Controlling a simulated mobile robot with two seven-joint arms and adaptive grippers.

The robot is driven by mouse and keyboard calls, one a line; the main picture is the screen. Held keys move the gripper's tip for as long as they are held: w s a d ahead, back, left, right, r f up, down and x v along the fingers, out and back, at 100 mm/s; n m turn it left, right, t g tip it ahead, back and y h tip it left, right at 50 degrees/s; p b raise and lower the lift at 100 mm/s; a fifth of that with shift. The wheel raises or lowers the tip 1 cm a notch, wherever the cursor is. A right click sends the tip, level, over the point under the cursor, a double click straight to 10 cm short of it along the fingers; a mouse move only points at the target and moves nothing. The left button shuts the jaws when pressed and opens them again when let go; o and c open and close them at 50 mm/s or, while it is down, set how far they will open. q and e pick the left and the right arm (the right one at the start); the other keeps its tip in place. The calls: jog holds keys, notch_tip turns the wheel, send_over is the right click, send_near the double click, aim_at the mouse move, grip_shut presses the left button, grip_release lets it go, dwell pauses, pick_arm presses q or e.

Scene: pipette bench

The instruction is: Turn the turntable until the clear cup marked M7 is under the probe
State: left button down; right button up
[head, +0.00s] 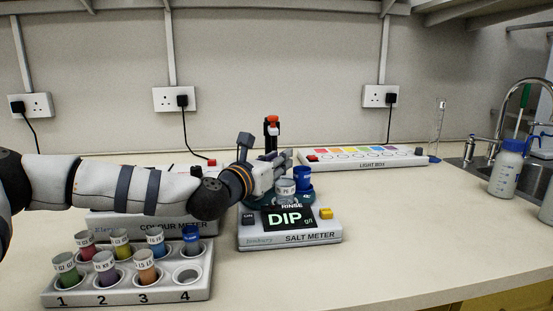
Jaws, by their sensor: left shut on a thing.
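The dark green turntable (308,199) sits at the back of the salt meter (290,238). A clear cup with a white label band (286,186) stands on its near side; the label is too small to read. A blue cup (304,179) stands to its right. The probe's red and black top (271,125) rises behind my gripper; its lower end is hidden. My left gripper (283,162) reaches over the turntable's left and back part and is shut. What lies between its fingertips is hidden, most likely part of the turntable. My right gripper is out of view.
A rack (128,298) with several labelled, coloured cups stands at front left; slot 4's front hole is empty. The colour meter (150,225) lies beneath my left arm. A light box (362,161) is behind right. A wash bottle (506,172) stands by the sink. The bench at right is clear.

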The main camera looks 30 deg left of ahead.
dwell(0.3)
pick_arm(q)
jog(key=c, duration=1.4)
grip_release()
jog(key=shift+s, duration=0.1)
jog(key=s, duration=0.7)
jog(key=shift+s, duration=0.15)
